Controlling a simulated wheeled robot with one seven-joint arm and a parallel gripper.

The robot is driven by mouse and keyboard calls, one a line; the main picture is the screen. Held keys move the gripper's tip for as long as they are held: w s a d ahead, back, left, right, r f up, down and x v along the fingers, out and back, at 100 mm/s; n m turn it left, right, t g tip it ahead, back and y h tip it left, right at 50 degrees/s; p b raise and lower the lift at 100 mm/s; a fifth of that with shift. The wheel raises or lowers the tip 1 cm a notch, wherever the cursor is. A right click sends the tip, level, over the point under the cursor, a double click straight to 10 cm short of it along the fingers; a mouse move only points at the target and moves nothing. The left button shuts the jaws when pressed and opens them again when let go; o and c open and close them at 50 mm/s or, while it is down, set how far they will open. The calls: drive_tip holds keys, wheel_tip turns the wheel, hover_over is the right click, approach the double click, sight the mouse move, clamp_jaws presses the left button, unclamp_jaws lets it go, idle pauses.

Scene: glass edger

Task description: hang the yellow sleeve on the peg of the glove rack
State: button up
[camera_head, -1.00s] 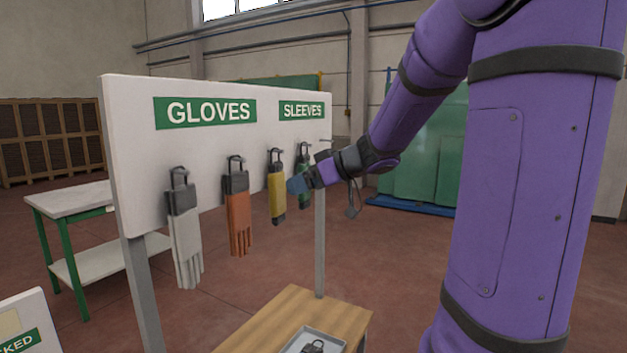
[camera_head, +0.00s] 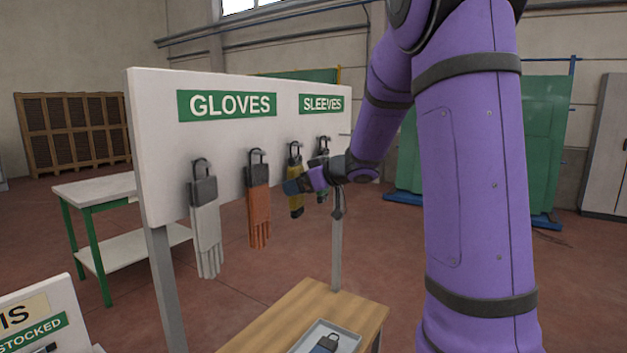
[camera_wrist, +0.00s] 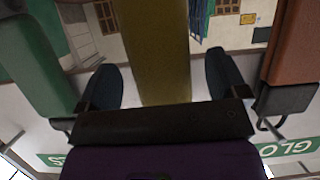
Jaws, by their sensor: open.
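The yellow sleeve (camera_head: 297,171) hangs upright at the glove rack (camera_head: 215,140), under the SLEEVES sign. Its dark loop is up at a peg and looks to be around it, though this is small in the view. My gripper (camera_head: 291,187) is in front of the sleeve's middle and hides part of it. In the wrist view my gripper (camera_wrist: 164,78) is open, with one finger on each side of the yellow sleeve (camera_wrist: 157,35) and a visible gap to both. The sleeve's loop end is hidden there by my gripper's body.
An orange glove (camera_head: 259,200) and a white-grey glove (camera_head: 206,225) hang left of the sleeve. A green sleeve (camera_head: 322,163), partly covered by my arm, hangs close on the right. Below, a wooden bench (camera_head: 270,325) carries a grey tray (camera_head: 308,338) with a dark-topped blue item.

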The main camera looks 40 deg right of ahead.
drive_tip(key=shift+w+a+f, duration=0.2)
drive_tip(key=shift+w, duration=0.25)
drive_tip(key=c, duration=1)
drive_tip(key=shift+r, duration=0.2)
drive_tip(key=shift+r, duration=0.35)
drive_tip(key=s+d, duration=0.2)
drive_tip(key=s, duration=0.5)
drive_tip(key=shift+d, duration=0.3)
